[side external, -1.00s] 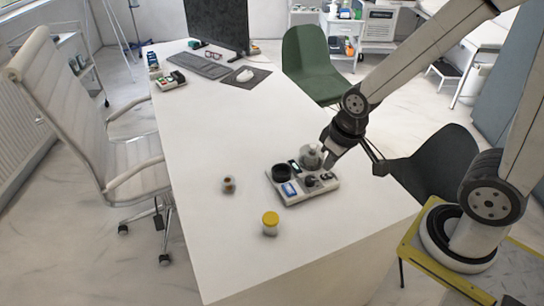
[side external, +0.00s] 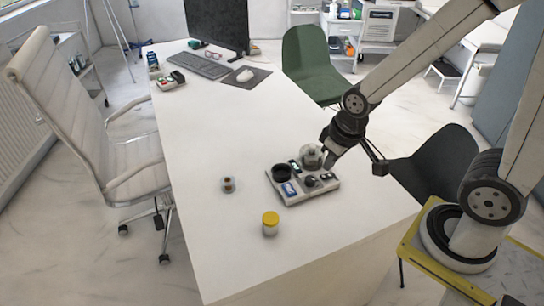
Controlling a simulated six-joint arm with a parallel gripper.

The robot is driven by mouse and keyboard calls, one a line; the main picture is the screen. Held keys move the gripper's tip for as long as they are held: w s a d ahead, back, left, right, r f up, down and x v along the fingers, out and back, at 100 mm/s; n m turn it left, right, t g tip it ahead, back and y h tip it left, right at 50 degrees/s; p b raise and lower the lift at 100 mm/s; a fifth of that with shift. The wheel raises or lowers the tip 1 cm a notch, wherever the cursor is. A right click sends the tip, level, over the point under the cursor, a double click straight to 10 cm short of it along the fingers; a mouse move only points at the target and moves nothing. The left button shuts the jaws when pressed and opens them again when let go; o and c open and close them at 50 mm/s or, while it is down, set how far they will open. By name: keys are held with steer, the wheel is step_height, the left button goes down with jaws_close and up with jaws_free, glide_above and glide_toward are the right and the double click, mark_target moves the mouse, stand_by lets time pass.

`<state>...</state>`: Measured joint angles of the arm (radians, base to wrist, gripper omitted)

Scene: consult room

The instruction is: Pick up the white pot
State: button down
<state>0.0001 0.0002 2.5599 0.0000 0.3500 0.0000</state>
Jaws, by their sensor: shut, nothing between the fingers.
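A small whitish pot with a yellow lid (side external: 270,224) stands upright on the white desk, in front of a pale tray (side external: 292,199). A rounded grey-white vessel (side external: 311,157) sits at the tray's back edge. I cannot tell which of the two is the white pot. My gripper (side external: 331,161) points down just right of the grey-white vessel, close to it or touching; I cannot tell which. It is shut and holds nothing. The fingertips are small and partly lost against the tray.
The tray also holds a black round cup (side external: 281,172), a blue-marked item (side external: 289,189) and small dark items. A small brown-and-clear jar (side external: 228,185) stands left of it. A keyboard (side external: 203,66) and monitor (side external: 216,25) are at the back. The desk's middle is clear.

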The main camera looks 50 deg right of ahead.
stand_by(0.3)
jaws_free()
steer(key=shift+w, duration=0.1)
steer(key=n+g, duration=0.2)
steer(key=n, duration=1.3)
glide_above(270, 218)
steer(key=f, duration=1.4)
steer(key=shift+d+f, duration=0.3)
steer(key=shift+f, duration=0.05)
steer(key=shift+a+f+n+g, duration=0.25)
steer(key=shift+f+n+g, duration=0.05)
steer(key=shift+f+n, duration=0.25)
steer(key=shift+f, duration=0.1)
